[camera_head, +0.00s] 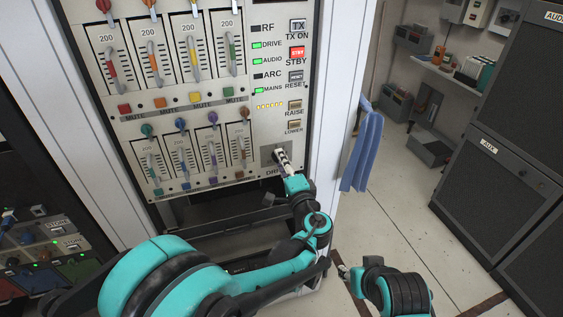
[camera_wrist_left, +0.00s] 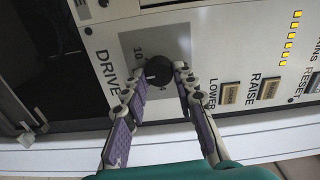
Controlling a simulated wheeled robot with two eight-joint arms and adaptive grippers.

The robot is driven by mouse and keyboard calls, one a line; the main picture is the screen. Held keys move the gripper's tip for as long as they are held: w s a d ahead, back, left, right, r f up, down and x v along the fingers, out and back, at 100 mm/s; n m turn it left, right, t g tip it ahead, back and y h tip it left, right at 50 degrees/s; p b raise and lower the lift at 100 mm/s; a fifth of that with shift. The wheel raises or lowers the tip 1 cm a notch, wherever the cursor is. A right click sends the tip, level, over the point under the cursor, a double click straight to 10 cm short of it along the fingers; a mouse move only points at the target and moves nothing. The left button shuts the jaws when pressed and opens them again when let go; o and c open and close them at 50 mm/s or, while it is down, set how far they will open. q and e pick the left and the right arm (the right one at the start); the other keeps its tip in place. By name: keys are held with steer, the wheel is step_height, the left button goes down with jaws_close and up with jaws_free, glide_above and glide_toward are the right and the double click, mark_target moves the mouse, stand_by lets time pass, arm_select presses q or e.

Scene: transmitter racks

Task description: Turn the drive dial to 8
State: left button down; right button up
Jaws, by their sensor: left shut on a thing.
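The drive dial (camera_wrist_left: 158,71) is a round black knob on a grey square plate (camera_wrist_left: 130,40) beside the word DRIVE. A printed 10 shows on the plate; a small pale mark shows on the knob, but I cannot read its setting. My left gripper (camera_wrist_left: 157,79) is shut on the dial, one finger on each side. In the head view my left gripper (camera_head: 283,155) reaches the plate at the panel's lower right and mostly hides the dial. My right gripper (camera_head: 343,270) is low in the head view, away from the panel, its jaws unclear.
LOWER (camera_head: 293,126) and RAISE (camera_head: 294,107) buttons sit just above the dial. Fader rows (camera_head: 184,160) lie to its left. A blue cloth (camera_head: 359,150) hangs on the rack's right side. Open floor (camera_head: 400,210) lies to the right, before the dark AUX cabinet (camera_head: 490,180).

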arm_select(q)
steer(key=shift+m, duration=0.4)
steer(key=c, duration=1.2)
jaws_free()
